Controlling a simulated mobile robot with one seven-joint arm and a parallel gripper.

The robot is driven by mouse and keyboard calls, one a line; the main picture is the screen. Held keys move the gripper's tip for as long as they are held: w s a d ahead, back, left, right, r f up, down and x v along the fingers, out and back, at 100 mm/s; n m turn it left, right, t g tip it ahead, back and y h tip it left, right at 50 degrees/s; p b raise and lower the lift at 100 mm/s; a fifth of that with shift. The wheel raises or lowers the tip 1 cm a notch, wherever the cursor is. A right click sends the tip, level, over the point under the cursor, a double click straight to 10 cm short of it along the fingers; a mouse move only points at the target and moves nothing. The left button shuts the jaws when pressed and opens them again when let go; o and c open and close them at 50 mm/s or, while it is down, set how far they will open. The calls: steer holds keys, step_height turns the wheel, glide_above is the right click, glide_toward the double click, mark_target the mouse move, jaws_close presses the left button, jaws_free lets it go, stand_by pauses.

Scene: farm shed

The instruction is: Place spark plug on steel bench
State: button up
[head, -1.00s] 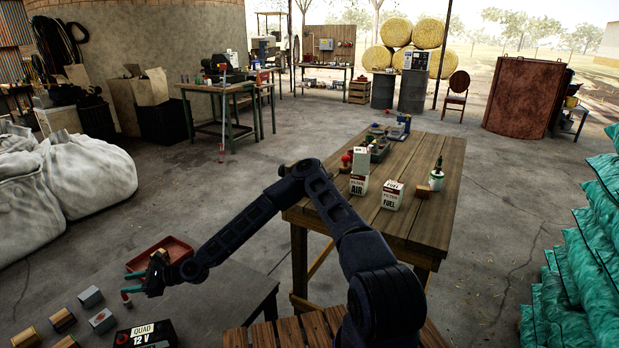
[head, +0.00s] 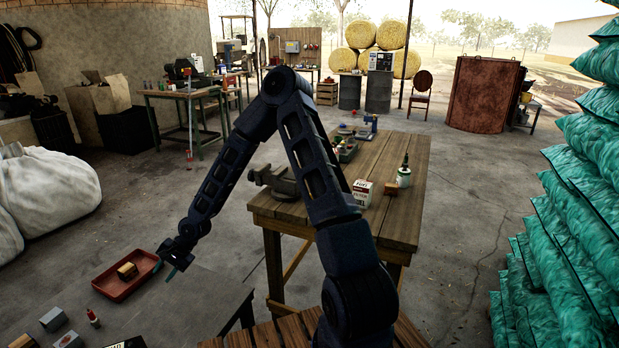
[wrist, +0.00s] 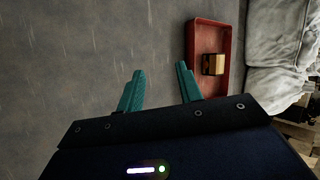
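A small upright red item with a pale tip (head: 92,318), which looks like the spark plug, stands on the dark grey steel bench (head: 195,312) at lower left. It is too small to be certain. My gripper (head: 172,265) is above the bench, up and to the right of that item and apart from it. In the wrist view my gripper (wrist: 158,88) shows two teal fingers spread apart with nothing between them. The item is not visible in the wrist view.
A red tray (head: 108,287) holding a brown-and-black block (head: 127,271) lies close left of my gripper. Small boxes (head: 53,319) and a dark battery (head: 125,342) stand nearby. A wooden table (head: 395,225) with a vise (head: 275,180) is to the right.

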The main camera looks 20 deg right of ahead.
steer(key=w+d+r+n+t+h, duration=0.1)
steer(key=d+r+n+h, duration=0.15)
steer(key=d+r, duration=0.7)
steer(key=w+d+r+n+t+h, duration=0.15)
steer(key=d+r+h, duration=0.35)
steer(key=d, duration=0.8)
steer(key=s+d+r+t, duration=0.1)
steer(key=s+d+r, duration=0.4)
steer(key=d+r, duration=0.65)
steer(key=s+d+r, duration=0.5)
steer(key=s, duration=0.5)
steer(key=s+d+r+n, duration=0.1)
steer(key=s+d+r, duration=0.5)
steer(key=s, duration=0.4)
steer(key=shift+r+n, duration=0.25)
steer(key=shift+n, duration=0.05)
steer(key=shift+t, duration=0.25)
